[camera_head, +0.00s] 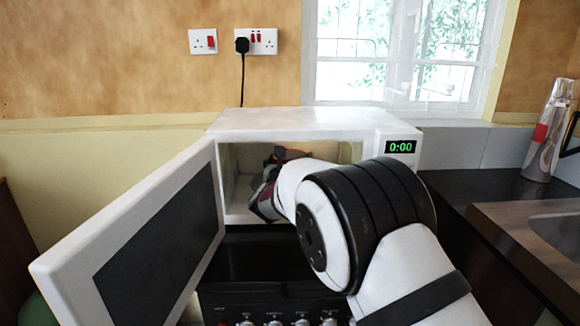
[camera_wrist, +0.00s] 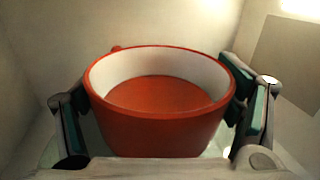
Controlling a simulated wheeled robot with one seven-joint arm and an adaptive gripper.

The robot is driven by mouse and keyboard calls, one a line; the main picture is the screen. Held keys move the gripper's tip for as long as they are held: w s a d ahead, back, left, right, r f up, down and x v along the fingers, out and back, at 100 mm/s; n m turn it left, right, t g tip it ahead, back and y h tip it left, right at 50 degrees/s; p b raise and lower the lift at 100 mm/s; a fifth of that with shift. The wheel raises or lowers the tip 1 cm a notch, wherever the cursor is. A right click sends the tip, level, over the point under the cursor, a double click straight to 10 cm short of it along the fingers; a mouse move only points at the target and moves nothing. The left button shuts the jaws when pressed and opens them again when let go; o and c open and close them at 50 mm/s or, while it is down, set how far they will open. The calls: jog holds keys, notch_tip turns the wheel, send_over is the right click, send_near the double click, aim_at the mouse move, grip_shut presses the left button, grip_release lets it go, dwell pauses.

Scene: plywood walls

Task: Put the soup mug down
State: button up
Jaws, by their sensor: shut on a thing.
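The soup mug (camera_wrist: 158,133) is orange-red outside and white inside, with reddish soup in it. In the wrist view it stands upright between the two fingers of my gripper (camera_wrist: 160,120), which is shut on its sides. A small orange-red bump, perhaps the handle, shows at its far left rim. In the head view my gripper (camera_head: 278,170) reaches inside the open microwave (camera_head: 290,120). There the mug is mostly hidden behind my arm and gripper. I cannot tell whether its base touches the microwave floor.
The microwave door (camera_head: 150,245) stands wide open at the left. A dark stove (camera_head: 260,265) with knobs is below. A dark counter (camera_head: 475,180), a sink (camera_head: 555,235) and a steel flask (camera_head: 550,130) are at the right. The microwave's walls are close around my gripper.

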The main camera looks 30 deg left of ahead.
jog(key=shift+s+f, duration=0.1)
jog(key=shift+f, duration=0.45)
jog(key=shift+f, duration=0.1)
jog(key=o, duration=1.8)
jog(key=shift+f, duration=0.2)
jog(key=shift+r, duration=0.15)
jog(key=shift+s, duration=0.25)
jog(key=v, duration=1.1)
jog(key=shift+s+d, duration=0.15)
jog(key=shift+s, duration=0.1)
